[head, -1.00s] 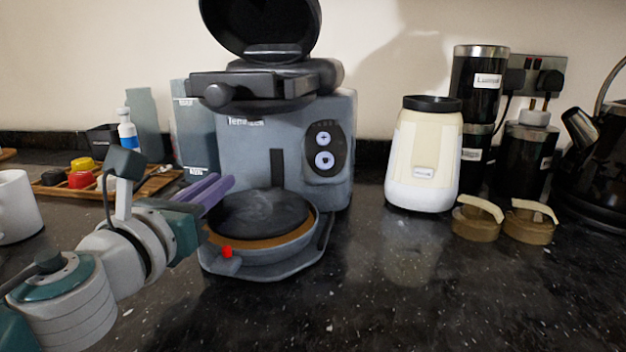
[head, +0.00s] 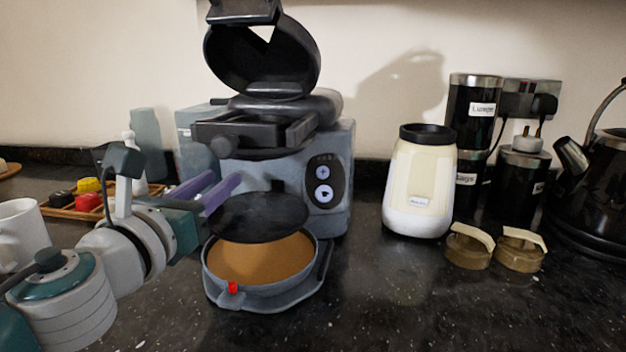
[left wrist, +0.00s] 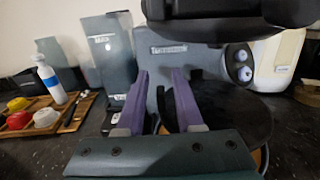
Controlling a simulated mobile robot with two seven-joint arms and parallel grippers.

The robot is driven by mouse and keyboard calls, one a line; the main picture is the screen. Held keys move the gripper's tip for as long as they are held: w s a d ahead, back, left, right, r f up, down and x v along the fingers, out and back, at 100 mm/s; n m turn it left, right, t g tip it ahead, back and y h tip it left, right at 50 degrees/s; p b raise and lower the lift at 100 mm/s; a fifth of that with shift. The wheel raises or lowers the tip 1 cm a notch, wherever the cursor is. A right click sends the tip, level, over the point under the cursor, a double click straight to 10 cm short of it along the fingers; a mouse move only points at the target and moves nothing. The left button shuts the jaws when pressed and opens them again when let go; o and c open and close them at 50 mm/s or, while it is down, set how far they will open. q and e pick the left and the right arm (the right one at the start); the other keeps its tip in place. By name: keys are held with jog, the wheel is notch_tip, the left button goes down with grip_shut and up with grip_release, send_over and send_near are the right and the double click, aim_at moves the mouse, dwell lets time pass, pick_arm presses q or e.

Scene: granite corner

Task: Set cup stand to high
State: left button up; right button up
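The grey coffee machine (head: 335,215) stands in the middle of the head view. Its cup stand, a dark round plate (head: 262,222), is level above the round drip basin (head: 265,290), with a gap showing the basin's brown inside. The cup stand also shows in the left wrist view (left wrist: 245,115), partly behind the right finger. My left gripper (head: 226,177) is at the cup stand's left rear, its purple fingers pointing toward the machine's front. In the left wrist view its fingers (left wrist: 159,74) are apart, with a dark strip between them. Contact is unclear. My right gripper is out of view.
A cream blender-like appliance (head: 420,190), two brown-glass containers (head: 468,252), dark canisters (head: 520,175) and a black kettle (head: 595,180) stand to the right. A white mug (head: 22,235) and a wooden tray (head: 60,212) are left. The front right counter is clear.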

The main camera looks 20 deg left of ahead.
pick_arm(q)
jog(key=shift+o, duration=0.3)
jog(key=shift+f, duration=0.1)
jog(key=shift+s, duration=0.15)
jog(key=shift+s, duration=0.3)
jog(key=s+d, duration=0.1)
jog(key=s, duration=0.8)
jog(key=shift+d+b, duration=0.2)
jog(key=shift+b, duration=0.25)
